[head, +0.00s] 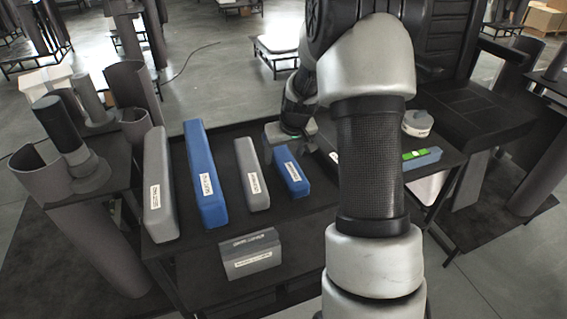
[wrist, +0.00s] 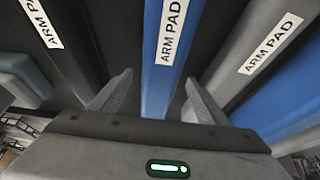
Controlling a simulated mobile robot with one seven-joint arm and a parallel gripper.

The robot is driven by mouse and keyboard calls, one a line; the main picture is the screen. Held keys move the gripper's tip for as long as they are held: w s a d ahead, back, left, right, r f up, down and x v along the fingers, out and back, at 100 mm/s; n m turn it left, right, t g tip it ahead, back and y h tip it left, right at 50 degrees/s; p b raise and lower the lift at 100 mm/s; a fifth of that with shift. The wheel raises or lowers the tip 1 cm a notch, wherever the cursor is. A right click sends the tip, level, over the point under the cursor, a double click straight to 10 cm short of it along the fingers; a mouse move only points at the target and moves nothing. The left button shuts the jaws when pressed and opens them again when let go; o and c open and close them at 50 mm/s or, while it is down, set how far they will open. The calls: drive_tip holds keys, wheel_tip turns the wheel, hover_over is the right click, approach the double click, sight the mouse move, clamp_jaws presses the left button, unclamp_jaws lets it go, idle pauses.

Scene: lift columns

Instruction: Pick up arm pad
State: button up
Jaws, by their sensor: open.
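Several pads lie side by side on the dark table: a long grey pad (head: 159,205), a long blue pad (head: 202,165), a shorter grey pad (head: 250,165) and a short blue pad (head: 288,165). Each bears a white label. In the wrist view my gripper (wrist: 158,84) is open, with its two fingers spread either side of a blue pad (wrist: 158,80) labelled ARM PAD. I see no grip on it, and the height gap cannot be judged. Labels reading ARM PAD also show on the pads to either side. In the head view my arm hides part of the table.
A white round roll (head: 417,123) and a blue-grey block with green marks (head: 424,159) are on the table's right.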

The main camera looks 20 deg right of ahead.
sight(283, 155)
drive_tip(key=shift+x, duration=1.1)
drive_tip(key=c, duration=1.5)
drive_tip(key=shift+r, duration=0.15)
drive_tip(key=shift+r+p, duration=1.65)
drive_tip(key=shift+r, duration=4.95)
